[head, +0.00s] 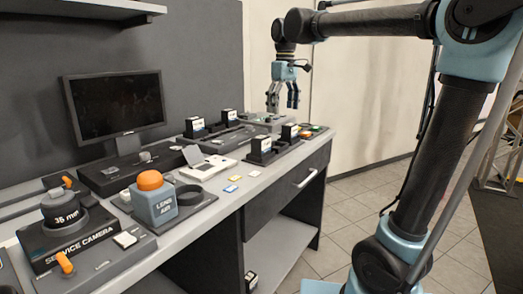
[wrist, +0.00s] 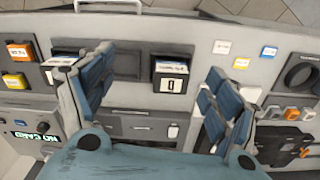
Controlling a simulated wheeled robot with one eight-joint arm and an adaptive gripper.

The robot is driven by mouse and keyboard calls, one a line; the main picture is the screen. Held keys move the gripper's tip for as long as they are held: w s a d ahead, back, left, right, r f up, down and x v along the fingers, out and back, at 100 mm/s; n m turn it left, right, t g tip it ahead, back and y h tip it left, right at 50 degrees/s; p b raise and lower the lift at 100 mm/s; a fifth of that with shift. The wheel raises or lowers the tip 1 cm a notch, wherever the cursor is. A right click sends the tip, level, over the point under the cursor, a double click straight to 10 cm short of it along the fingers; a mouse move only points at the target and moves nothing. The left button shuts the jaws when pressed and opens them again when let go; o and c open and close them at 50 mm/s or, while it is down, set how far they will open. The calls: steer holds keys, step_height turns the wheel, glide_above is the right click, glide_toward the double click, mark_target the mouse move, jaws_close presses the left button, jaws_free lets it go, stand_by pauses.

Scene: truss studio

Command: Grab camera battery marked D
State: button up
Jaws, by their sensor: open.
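In the wrist view a black battery block (wrist: 171,85) stands between my open fingers, apart from both. Its white label bears one character that looks like a D or a 0; I cannot tell which. It appears to be the nearer front block (head: 262,150) in the head view. A second black block (wrist: 62,72) is partly hidden behind my left finger. My gripper (head: 282,99) is open and empty, pointing down above the far part of the bench; its fingers (wrist: 159,62) also show in the wrist view.
Two more dark blocks with pale labels, one left (head: 194,128) and one right (head: 228,118), stand farther back. Orange (wrist: 18,51) and yellow (wrist: 15,81) cards lie left in the wrist view. A monitor (head: 115,105), an orange-topped bottle (head: 153,198) and a lens (head: 64,212) occupy the bench.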

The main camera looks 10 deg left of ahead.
step_height(320, 180, up, 3)
steer(key=n, duration=0.2)
glide_above(261, 137)
steer(key=d, duration=0.1)
steer(key=a, duration=0.1)
step_height(261, 137, down, 12)
steer(key=shift+s+f, duration=0.1)
steer(key=shift+s, duration=0.05)
steer(key=shift+w+f, duration=0.15)
steer(key=shift+f, duration=1.15)
steer(key=shift+w+f, duration=0.15)
steer(key=shift+f, duration=1.15)
steer(key=c, duration=1.6)
